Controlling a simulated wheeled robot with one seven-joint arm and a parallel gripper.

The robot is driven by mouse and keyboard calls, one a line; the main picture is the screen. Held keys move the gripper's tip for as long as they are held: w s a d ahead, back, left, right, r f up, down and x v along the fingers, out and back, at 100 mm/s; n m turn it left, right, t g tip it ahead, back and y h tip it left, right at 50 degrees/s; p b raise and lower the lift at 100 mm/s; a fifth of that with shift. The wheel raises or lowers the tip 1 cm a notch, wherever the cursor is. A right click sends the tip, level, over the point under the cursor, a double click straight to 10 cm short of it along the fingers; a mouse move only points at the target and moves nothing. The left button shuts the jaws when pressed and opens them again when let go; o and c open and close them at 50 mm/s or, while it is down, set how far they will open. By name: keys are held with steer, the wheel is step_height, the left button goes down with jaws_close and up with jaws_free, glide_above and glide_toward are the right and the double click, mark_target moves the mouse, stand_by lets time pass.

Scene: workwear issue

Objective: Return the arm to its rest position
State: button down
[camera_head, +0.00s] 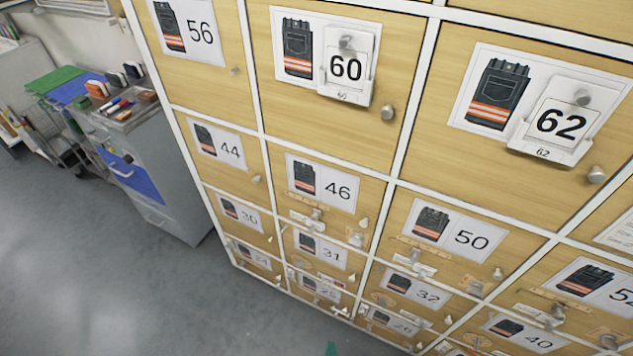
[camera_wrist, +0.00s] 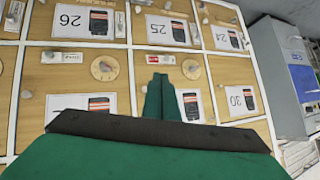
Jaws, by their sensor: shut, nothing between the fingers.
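My gripper (camera_wrist: 162,80) shows in the wrist view as two green fingers side by side, closed with nothing between them. They point toward the wooden locker fronts (camera_wrist: 213,66), which appear upside down there. A small green tip, likely my gripper (camera_head: 331,349), shows at the bottom edge of the head view, over the grey floor beside the lowest lockers. Most of the arm is out of view. I cannot tell the exact gap between fingers and doors.
A wall of wooden lockers (camera_head: 335,132) with knobs and trouser labels fills the middle and right. Tags 60 (camera_head: 346,72) and 62 (camera_head: 556,125) hang on upper doors. A grey cabinet (camera_head: 150,172) with tools on top stands left. The grey floor (camera_head: 95,265) in front is clear.

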steer(key=s+a+r+n+t, duration=0.2)
steer(key=s+r, duration=0.5)
steer(key=r, duration=0.5)
steer(key=s+a+r+n+t, duration=0.2)
steer(key=s+r, duration=0.5)
steer(key=r, duration=0.6)
steer(key=shift+s+r+t+y, duration=0.25)
steer(key=shift+s+t+y, duration=0.1)
steer(key=shift+t, duration=0.15)
steer(key=shift+a, duration=0.1)
